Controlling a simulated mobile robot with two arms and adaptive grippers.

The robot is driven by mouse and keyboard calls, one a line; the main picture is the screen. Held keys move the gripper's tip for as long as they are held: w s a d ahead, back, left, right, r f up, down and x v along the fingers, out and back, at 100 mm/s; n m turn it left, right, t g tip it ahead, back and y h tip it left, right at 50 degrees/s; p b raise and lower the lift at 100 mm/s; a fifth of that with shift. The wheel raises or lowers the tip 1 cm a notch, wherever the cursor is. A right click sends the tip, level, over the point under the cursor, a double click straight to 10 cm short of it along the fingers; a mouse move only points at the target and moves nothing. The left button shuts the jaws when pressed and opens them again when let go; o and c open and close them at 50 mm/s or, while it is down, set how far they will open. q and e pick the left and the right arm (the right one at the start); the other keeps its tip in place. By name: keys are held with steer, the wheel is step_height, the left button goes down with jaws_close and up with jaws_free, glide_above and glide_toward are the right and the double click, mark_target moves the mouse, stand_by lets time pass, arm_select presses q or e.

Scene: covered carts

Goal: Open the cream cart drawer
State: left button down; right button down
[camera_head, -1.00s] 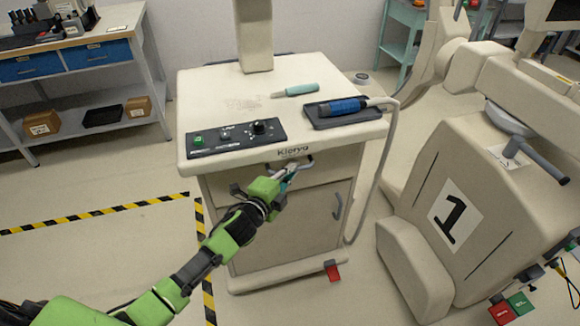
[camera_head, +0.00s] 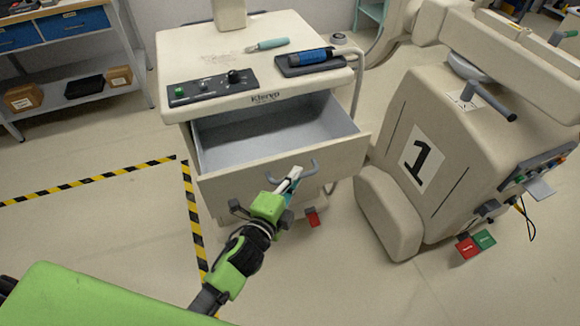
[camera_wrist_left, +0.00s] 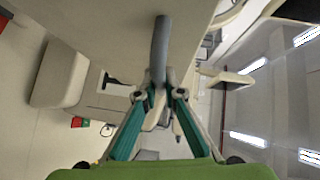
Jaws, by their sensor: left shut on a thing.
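The cream cart (camera_head: 172,50) stands ahead of me, with its top drawer (camera_head: 231,185) pulled well out. The drawer's grey inside looks empty. A grey curved handle (camera_head: 314,168) is on the drawer front. In the left wrist view the grey handle (camera_wrist_left: 160,45) runs down between the teal fingers of the gripper (camera_wrist_left: 161,92). My right gripper is in neither view.
The cart top holds a control panel (camera_head: 212,86), a teal-handled tool (camera_head: 268,45) and a dark tray (camera_head: 290,70) with a blue device. A bulky cream machine marked 1 (camera_head: 400,190) stands close on the right. Striped tape (camera_head: 190,215) crosses the open floor at left.

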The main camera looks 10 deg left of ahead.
arm_select(q)
steer(key=shift+s+d, duration=0.35)
steer(key=shift+s, duration=0.25)
steer(key=c, duration=2.1)
jaws_free()
steer(key=shift+c, duration=0.2)
steer(key=v, duration=1.2)
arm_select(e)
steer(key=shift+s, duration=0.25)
arm_select(q)
steer(key=shift+f, duration=0.1)
